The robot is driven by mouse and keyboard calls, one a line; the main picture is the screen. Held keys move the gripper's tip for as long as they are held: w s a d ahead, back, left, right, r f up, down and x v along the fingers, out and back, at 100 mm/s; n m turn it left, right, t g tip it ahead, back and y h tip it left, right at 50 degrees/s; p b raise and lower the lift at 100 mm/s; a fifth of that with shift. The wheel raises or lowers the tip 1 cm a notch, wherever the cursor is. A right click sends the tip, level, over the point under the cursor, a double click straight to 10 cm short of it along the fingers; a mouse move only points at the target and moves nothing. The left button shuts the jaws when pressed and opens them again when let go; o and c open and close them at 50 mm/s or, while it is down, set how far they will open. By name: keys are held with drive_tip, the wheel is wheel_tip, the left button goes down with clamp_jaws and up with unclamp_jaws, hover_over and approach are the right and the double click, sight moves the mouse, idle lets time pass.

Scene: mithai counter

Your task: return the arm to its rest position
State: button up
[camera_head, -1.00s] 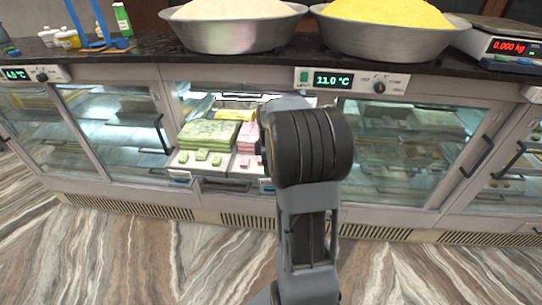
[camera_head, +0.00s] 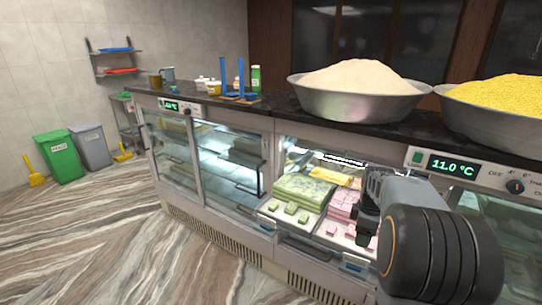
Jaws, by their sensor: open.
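My arm stands at the right of the head view, raised in front of the glass display counter (camera_head: 215,205). My gripper (camera_head: 368,212) shows in part at the left end of the arm, dark and seen from behind. Its fingertips are mostly hidden, and I see nothing held in it. It overlaps the view of the pink sweets (camera_head: 342,203) in the lit case. I cannot tell its exact distance from the glass. Green sweets (camera_head: 303,190) lie on a tray to its left.
On the countertop are a bowl of pale powder (camera_head: 360,95), a bowl of yellow grains (camera_head: 505,105), small jars (camera_head: 213,88) and a blue stand (camera_head: 238,80). A green bin (camera_head: 60,155) and a grey bin (camera_head: 92,147) stand far left.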

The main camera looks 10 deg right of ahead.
drive_tip(key=s+a+r+m+t+p, duration=0.1)
drive_tip(key=s+a+m, duration=0.4)
drive_tip(key=a, duration=0.5)
drive_tip(key=s+a+r+m+t+p, duration=0.2)
drive_tip(key=s+a+m, duration=0.3)
drive_tip(key=a, duration=0.5)
drive_tip(key=shift+s+a+r+t, duration=0.35)
drive_tip(key=shift+s+r, duration=0.55)
drive_tip(key=shift+s, duration=0.3)
drive_tip(key=shift+c, duration=0.2)
